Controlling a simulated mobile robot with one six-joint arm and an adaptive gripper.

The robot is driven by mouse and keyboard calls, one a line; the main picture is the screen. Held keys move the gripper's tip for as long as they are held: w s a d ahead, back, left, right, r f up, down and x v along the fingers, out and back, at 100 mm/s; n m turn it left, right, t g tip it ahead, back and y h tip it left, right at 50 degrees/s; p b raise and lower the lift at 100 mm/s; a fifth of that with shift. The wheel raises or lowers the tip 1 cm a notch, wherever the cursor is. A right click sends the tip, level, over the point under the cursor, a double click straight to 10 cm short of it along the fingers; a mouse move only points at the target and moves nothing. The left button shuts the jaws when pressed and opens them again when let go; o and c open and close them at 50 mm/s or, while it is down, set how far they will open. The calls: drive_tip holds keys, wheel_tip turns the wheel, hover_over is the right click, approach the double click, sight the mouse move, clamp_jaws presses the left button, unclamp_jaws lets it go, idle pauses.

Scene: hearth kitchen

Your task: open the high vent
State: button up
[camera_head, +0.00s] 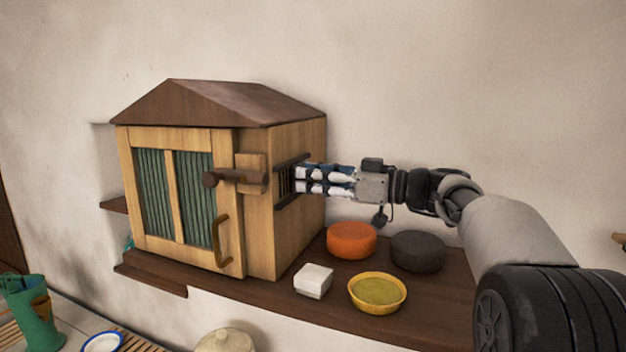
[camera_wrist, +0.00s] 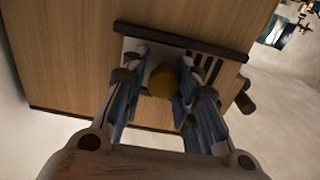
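The vent is on the right side wall of a small wooden cabinet with a peaked roof. In the head view its dark slits (camera_head: 285,187) show between two dark rails, just left of my fingertips. In the wrist view a pale sliding plate (camera_wrist: 157,58) with a round brownish knob (camera_wrist: 162,82) sits between the rails, and several dark slits (camera_wrist: 208,68) show to its right. My gripper (camera_head: 298,179) reaches in from the right, at the vent. In the wrist view its fingers (camera_wrist: 165,85) stand apart on either side of the knob; firm contact cannot be made out.
The cabinet (camera_head: 300,220) stands on a dark shelf (camera_head: 440,315). On the shelf below my arm are an orange round block (camera_head: 351,240), a dark round block (camera_head: 417,251), a white block (camera_head: 313,281) and a yellow bowl (camera_head: 377,304). A plain wall is behind.

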drive_tip(key=o, duration=0.3)
drive_tip(key=shift+w, duration=0.1)
drive_tip(key=shift+o, duration=0.2)
drive_tip(key=v, duration=1.2)
